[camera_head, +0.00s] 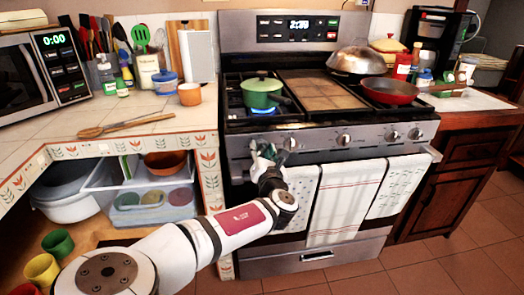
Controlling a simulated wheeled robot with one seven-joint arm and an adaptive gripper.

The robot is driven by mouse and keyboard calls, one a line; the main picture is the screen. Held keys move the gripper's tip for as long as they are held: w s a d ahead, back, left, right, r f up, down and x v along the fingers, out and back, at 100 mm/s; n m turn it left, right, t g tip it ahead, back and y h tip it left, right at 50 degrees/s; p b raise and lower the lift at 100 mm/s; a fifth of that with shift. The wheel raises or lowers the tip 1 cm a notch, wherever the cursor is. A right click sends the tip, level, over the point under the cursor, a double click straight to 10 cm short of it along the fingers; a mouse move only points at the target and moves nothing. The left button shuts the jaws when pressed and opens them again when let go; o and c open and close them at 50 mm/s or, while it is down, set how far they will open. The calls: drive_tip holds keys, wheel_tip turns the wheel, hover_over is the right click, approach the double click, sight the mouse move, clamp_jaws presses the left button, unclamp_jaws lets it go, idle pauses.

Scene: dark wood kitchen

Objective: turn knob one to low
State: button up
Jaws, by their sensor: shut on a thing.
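The stove (318,128) has a row of knobs along its silver front panel. My gripper (266,149) is at the left end of this row and is shut on a knob there. The fingers hide most of that knob, so its exact angle cannot be read. A knob (290,144) shows just right of the fingers. Another knob (343,140) is near the middle, and two more (393,136) (416,134) are at the right. Blue flame (262,112) shows under the green pot (262,93) on the left burner.
Towels (345,203) hang from the oven handle right of my gripper. A red pan (388,91) and a domed metal lid (356,61) are on the stove's right side. The tiled counter (140,110) at left holds a wooden spoon (125,127). Floor at lower right is clear.

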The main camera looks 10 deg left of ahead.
drive_tip(key=shift+f, duration=0.1)
drive_tip(key=o, duration=1.2)
drive_tip(key=shift+c, duration=0.2)
drive_tip(key=v, duration=1.2)
